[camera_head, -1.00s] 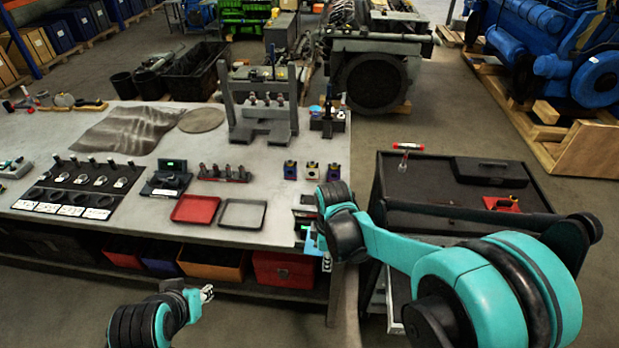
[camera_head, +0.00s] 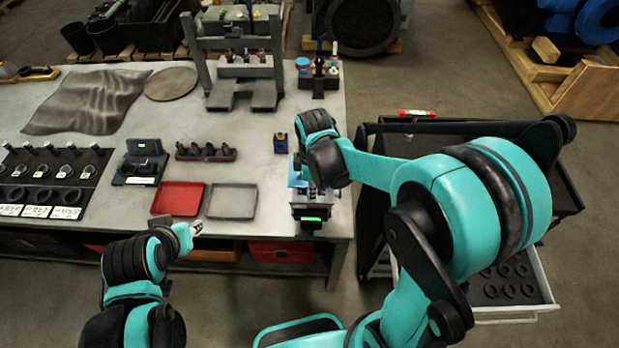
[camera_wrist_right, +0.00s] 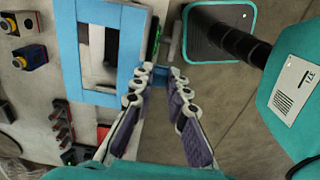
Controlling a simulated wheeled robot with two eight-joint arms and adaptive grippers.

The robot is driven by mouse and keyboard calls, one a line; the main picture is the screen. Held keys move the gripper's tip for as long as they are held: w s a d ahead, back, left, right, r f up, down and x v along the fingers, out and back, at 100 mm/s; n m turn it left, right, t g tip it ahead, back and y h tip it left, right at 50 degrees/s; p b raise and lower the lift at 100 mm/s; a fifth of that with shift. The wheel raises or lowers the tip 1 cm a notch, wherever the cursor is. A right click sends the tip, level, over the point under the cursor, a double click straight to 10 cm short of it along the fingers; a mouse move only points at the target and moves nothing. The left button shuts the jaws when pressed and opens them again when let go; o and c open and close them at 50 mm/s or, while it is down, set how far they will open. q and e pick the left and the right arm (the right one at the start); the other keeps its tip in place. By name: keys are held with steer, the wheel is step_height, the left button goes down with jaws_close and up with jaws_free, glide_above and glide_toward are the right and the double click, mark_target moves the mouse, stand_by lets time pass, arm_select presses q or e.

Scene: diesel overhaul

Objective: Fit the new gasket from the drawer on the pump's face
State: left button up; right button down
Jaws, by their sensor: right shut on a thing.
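A light blue rectangular frame, which looks like the gasket (camera_wrist_right: 70,60), shows in the right wrist view; a bit of it also shows in the head view (camera_head: 297,174). My right gripper (camera_wrist_right: 166,76) is shut on its edge, with a blue sliver between the fingertips. The frame is above or against a dark unit with a green display (camera_head: 312,212) at the bench's right front edge. This may hold the pump; its face is mostly hidden by my arm, and contact cannot be told. My left gripper (camera_head: 194,229) is in front of the bench, apparently empty. The open drawer (camera_head: 515,309) holds dark rings.
On the bench (camera_head: 235,165) are a red tray (camera_head: 177,199), a grey tray (camera_head: 232,199), a small blue block (camera_head: 280,143) and a rack of dark parts (camera_head: 206,152). A press frame (camera_head: 195,60) stands behind. The black cart (camera_head: 400,137) is at the right.

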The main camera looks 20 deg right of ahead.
steer(key=shift+s+f, duration=0.15)
steer(key=shift+f, duration=0.25)
step_height(320, 180, down, 6)
steer(key=b, duration=0.5)
steer(key=shift+w, duration=0.2)
steer(key=shift+f+b, duration=0.9)
steer(key=shift+b, duration=0.15)
stand_by(0.3)
stand_by(0.5)
steer(key=c, duration=1.4)
jaws_free()
